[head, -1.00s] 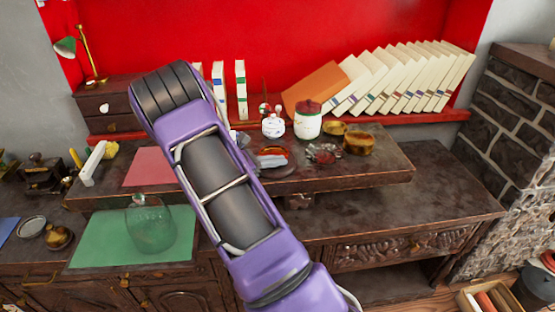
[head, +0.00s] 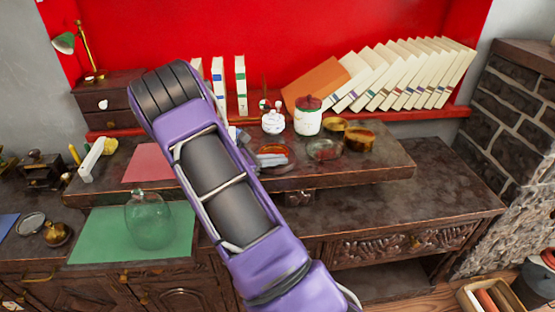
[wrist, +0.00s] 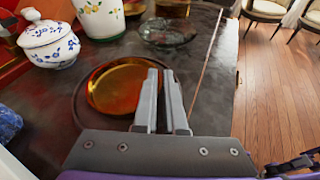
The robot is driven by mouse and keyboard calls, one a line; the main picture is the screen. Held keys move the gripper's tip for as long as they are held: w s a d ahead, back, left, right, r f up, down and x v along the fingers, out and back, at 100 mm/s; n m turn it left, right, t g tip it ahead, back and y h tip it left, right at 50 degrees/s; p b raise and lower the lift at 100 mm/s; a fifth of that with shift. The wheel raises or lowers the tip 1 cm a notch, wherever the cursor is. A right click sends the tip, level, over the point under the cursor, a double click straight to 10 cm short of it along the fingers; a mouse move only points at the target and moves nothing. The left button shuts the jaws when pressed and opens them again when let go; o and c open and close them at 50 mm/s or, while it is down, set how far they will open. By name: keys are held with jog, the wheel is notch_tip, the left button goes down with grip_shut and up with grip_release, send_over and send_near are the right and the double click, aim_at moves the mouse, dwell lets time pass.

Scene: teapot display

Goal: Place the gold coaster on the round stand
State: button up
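The gold coaster (wrist: 122,84) shows in the wrist view as a shiny orange-gold disc lying flat. A darker reddish round rim (wrist: 92,100) surrounds it; this looks like the round stand, with the coaster inside its rim. In the head view the reddish stand (head: 289,151) is on the raised shelf, partly covered by my gripper. My gripper (wrist: 161,72) has its two fingers close together with a narrow gap, over the coaster's right edge. I see nothing between the fingertips; whether they touch the coaster is unclear.
A glass dish (head: 324,150) and brass bowls (head: 359,138) stand to the right. A lidded white jar (head: 307,119) and a small flowered pot (head: 273,122) stand behind. A glass cloche (head: 150,224) is on the green mat (head: 95,238). The shelf's right end is clear.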

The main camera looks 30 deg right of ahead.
jog(key=o, duration=0.5)
jog(key=shift+c, duration=0.2)
